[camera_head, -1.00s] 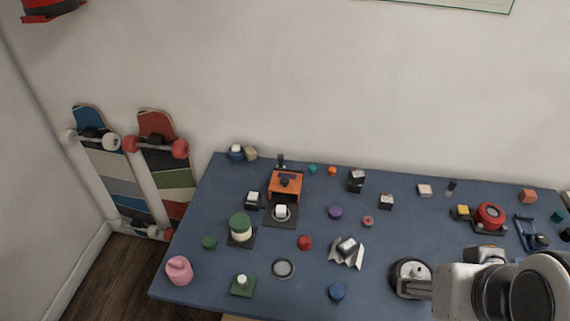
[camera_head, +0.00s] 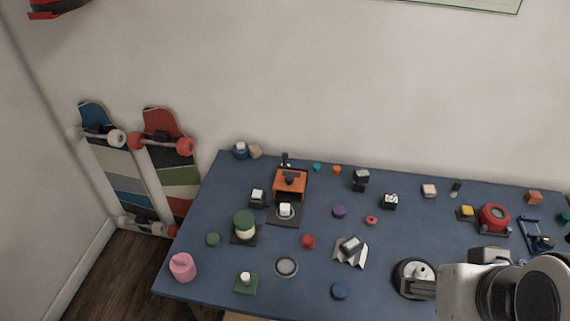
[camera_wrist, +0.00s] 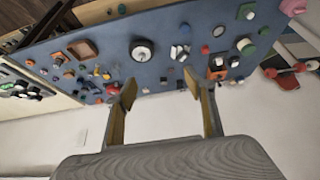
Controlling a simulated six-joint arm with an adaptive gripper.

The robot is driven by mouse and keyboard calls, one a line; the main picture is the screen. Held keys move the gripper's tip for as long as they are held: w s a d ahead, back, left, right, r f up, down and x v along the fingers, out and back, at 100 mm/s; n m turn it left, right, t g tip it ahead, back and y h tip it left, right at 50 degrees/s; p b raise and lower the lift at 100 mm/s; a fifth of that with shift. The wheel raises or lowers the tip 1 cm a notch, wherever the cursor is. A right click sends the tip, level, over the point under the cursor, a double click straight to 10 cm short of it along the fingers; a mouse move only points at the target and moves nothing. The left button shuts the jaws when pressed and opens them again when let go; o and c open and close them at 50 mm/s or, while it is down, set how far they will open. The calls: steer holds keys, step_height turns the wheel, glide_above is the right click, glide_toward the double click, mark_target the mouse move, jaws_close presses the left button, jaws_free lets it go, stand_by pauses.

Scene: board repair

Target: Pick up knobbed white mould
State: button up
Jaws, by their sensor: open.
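A round white piece with a small knob on top (camera_head: 419,271) sits in a dark ring at the front right of the table, beside my arm; it best fits the knobbed white mould, though I cannot be sure. In the wrist view a white disc with a dark rim (camera_wrist: 142,50) appears to be the same piece, beyond my fingertips. A green square plate with a white knob (camera_head: 245,279) lies at the front left. My gripper (camera_wrist: 160,88) is open and empty, apart from the table items. In the head view its fingers are hidden or out of frame.
The blue table (camera_head: 310,283) holds many small parts. A folded silver piece (camera_head: 350,251) and a blue round piece (camera_head: 340,291) lie left of the white piece. An orange press (camera_head: 290,182) stands at the back left, a red round device (camera_head: 493,217) at the right.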

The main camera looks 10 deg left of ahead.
steer(key=c, duration=0.6)
steer(key=shift+o, duration=0.2)
steer(key=shift+w, duration=0.1)
